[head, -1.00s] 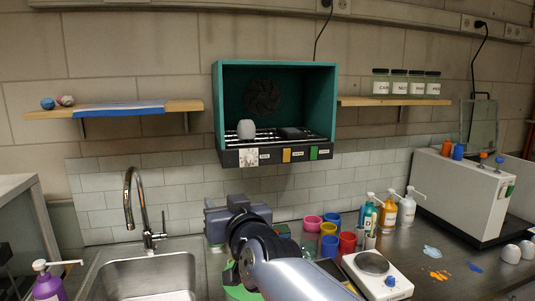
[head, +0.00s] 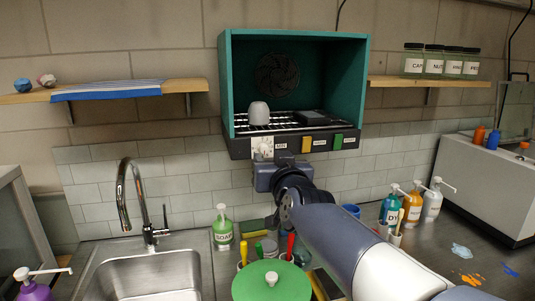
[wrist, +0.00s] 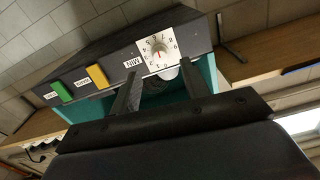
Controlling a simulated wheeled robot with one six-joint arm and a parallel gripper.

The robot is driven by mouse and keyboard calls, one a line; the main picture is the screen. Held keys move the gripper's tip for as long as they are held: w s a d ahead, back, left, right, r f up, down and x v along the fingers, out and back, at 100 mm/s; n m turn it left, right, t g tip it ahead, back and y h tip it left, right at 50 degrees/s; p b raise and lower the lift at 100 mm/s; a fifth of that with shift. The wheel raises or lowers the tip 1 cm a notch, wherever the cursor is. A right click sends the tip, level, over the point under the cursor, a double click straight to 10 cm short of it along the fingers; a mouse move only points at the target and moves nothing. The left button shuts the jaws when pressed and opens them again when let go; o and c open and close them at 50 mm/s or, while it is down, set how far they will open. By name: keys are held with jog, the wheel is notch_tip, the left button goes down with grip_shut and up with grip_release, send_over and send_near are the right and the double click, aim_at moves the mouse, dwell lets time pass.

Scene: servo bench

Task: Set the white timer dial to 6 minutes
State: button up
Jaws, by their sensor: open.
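The white timer dial (head: 263,147) sits at the left end of the dark front panel of the teal oven (head: 227,85). In the wrist view the dial (wrist: 158,47) shows as a white square plate with numbers around a round knob and a small red mark. The view is turned over, and I cannot read which number the mark meets. My gripper (head: 284,160) is just below the panel, slightly right of the dial. In the wrist view my gripper (wrist: 161,82) is open and empty, its two fingers apart below the dial and not around the knob.
A yellow button (head: 306,145) and a green button (head: 338,141) are to the dial's right. A grey cup (head: 259,113) stands on the oven rack. Below are a soap bottle (head: 222,228), a green round lid (head: 245,286) and a sink (head: 140,275).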

aim_at(265, 150)
jog(key=shift+x, duration=2.45)
grip_shut()
jog(key=shift+n+p, duration=0.4)
jog(key=shift+p, duration=0.05)
grip_release()
jog(key=shift+s, duration=0.15)
